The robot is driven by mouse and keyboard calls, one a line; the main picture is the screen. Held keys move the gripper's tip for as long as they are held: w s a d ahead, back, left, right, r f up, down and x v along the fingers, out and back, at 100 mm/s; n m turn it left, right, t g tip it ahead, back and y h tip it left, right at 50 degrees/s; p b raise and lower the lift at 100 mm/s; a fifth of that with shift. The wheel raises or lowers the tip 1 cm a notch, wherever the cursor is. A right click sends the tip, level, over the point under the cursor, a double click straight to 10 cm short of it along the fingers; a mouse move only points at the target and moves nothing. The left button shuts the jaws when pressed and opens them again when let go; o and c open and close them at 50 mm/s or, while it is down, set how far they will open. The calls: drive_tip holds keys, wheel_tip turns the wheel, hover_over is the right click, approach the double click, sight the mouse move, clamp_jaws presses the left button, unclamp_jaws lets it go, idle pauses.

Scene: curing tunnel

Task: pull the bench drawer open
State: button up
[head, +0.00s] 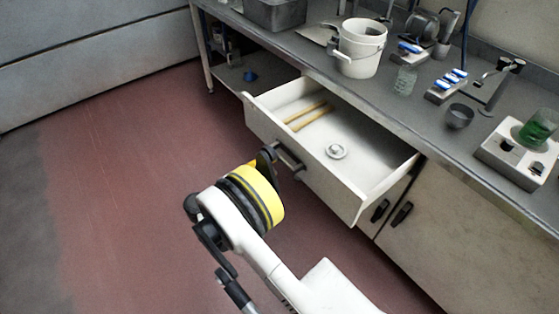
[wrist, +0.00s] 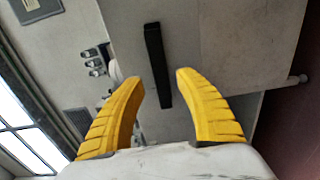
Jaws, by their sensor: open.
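The bench drawer (head: 352,200) stands pulled well out from under the bench, with its inside showing in the head view. Its dark bar handle (head: 289,157) is on the outer front face. In the wrist view the handle (wrist: 153,55) runs lengthwise on the pale drawer front (wrist: 195,30). My gripper (head: 266,162) is just in front of the handle in the head view. In the wrist view its yellow fingers (wrist: 160,76) are spread apart, with the handle's near end between them. I cannot tell if either finger touches it.
Two wooden sticks (head: 306,117) and a small white ring (head: 336,151) lie in the drawer. A white bucket (head: 361,52), a dark cup (head: 459,116) and other items stand on the bench top (head: 415,120). Red floor (head: 120,170) is clear at left.

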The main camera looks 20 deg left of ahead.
drive_tip(key=v, duration=0.8)
